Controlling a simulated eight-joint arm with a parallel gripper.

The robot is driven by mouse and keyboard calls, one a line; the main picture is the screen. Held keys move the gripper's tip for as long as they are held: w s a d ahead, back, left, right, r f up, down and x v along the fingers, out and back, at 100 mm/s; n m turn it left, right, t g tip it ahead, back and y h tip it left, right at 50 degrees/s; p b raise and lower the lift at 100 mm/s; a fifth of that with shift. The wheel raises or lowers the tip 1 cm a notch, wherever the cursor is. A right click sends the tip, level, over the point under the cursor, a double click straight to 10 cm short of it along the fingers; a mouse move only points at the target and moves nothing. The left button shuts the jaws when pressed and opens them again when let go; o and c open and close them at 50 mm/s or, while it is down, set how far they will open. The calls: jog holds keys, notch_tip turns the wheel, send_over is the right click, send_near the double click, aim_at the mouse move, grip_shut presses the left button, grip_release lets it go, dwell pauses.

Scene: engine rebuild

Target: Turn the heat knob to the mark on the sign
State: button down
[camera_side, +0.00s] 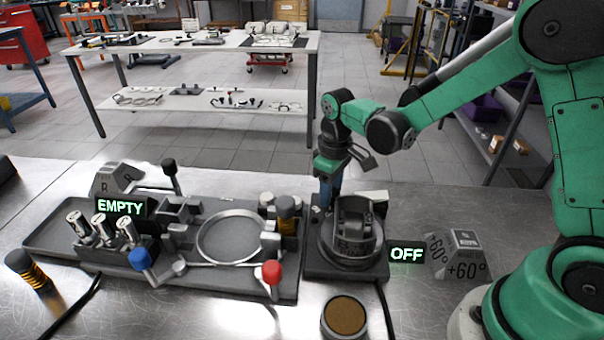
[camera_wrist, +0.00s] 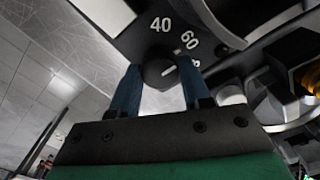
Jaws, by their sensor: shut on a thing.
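The dark round heat knob (camera_wrist: 156,75) sits between my gripper's (camera_wrist: 160,68) two blue fingers in the wrist view; the fingers are shut on it. A short white line on the knob points right, toward a number partly hidden by the right finger. The numbers 40 and 60 are printed on the dial plate (camera_wrist: 178,27). In the side view my gripper (camera_side: 327,200) reaches down at the back left corner of the heater (camera_side: 345,268), and the knob is hidden there. The sign (camera_side: 458,258), a grey block reading +60°, stands right of the heater. A green display (camera_side: 406,255) reads OFF.
A dark tray (camera_side: 75,252) with a ring, levers and metal cylinders lies left of the heater, with a display (camera_side: 120,207) reading EMPTY. A round brown-topped tin (camera_side: 345,316) stands in front. A black cable runs forward from the heater.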

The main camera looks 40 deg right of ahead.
jog(key=shift+c, duration=2)
grip_release()
jog(key=shift+r, duration=2.8)
jog(key=shift+r, duration=0.1)
